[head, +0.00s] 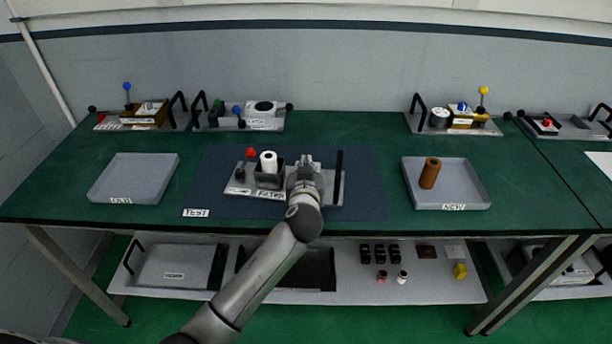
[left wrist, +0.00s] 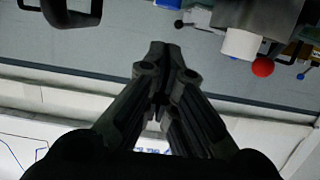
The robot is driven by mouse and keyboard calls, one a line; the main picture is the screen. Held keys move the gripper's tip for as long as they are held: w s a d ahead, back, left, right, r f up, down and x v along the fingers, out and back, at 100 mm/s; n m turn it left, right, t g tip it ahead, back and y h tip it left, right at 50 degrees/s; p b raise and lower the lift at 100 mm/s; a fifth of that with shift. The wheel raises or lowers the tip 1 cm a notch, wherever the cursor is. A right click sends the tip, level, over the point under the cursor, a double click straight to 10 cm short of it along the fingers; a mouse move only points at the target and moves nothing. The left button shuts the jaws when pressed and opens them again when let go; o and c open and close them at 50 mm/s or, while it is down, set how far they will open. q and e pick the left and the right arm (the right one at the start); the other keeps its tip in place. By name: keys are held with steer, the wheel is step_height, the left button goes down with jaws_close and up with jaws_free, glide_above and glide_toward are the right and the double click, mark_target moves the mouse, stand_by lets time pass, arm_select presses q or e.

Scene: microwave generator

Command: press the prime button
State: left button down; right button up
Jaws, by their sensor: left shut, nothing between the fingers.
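A grey filter unit (head: 330,197) sits on the dark test mat. It carries a red ball knob (head: 250,153), a white cylinder (head: 268,160) in a dark holder (head: 269,180), a "FILTER" label and a black handle (head: 339,176). My left gripper (head: 306,160) is shut and empty, over the unit between the holder and the handle. In the left wrist view its fingers (left wrist: 165,60) are together, with the white cylinder (left wrist: 241,43) and red knob (left wrist: 263,67) to the right. I cannot make out a prime button; my gripper and wrist cover part of the unit. My right gripper is out of view.
A grey "OLD" tray (head: 135,178) at left looks empty. The "NEW" tray (head: 460,190) at right holds a brown cylinder (head: 429,173). Several other units with ball knobs and handles stand along the back edge. The green table (head: 375,140) is clear behind the mat.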

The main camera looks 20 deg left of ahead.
arm_select(q)
steer(key=f, duration=0.3)
steer(key=shift+w+a+f+p, duration=0.1)
steer(key=shift+w+p, duration=0.2)
steer(key=shift+f, duration=0.5)
